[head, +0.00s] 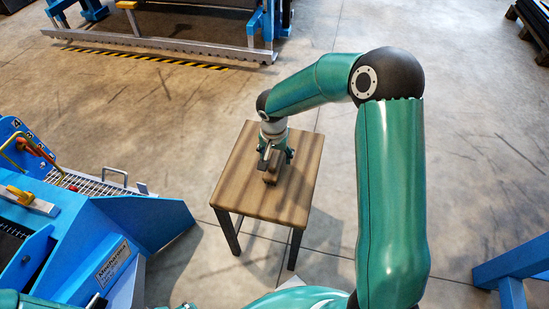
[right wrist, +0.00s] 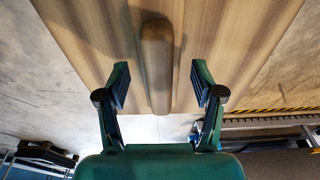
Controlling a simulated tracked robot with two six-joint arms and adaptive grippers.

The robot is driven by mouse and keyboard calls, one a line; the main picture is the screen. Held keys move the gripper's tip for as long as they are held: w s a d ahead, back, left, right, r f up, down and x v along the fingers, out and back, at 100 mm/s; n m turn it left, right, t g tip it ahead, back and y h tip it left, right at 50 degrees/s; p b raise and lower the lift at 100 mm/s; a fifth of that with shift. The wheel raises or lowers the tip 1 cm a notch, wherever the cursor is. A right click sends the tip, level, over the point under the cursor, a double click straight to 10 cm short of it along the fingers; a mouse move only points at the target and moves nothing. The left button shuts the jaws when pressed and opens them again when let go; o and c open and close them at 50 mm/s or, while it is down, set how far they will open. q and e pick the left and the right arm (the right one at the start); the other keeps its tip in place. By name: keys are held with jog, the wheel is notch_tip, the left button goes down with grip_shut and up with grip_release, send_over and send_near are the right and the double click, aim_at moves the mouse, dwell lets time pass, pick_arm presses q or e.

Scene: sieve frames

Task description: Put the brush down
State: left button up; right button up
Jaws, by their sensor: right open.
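The brush (head: 270,178) is a brown wooden piece on the top of a small wooden table (head: 238,180). In the right wrist view the brush (right wrist: 157,50) shows as a rounded wooden bar, and it seems to rest on the tabletop (right wrist: 90,25). My right gripper (head: 276,158) points down over the table at the brush. In the right wrist view its two fingers (right wrist: 160,80) stand apart, one on each side of the brush, with a gap on both sides. The brush's bristles cannot be made out.
A blue machine (head: 145,220) with a mesh top and a small handle stands left of the table. Another blue frame (head: 510,270) is at lower right. The concrete floor around the table is clear.

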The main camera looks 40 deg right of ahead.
aim_at(275, 157)
jog(key=r, duration=0.3)
jog(key=r+p, duration=0.1)
jog(key=r, duration=0.2)
jog(key=s+a+r, duration=0.1)
jog(key=r, duration=0.2)
jog(key=shift+r+p, duration=0.3)
jog(key=shift+p, duration=0.1)
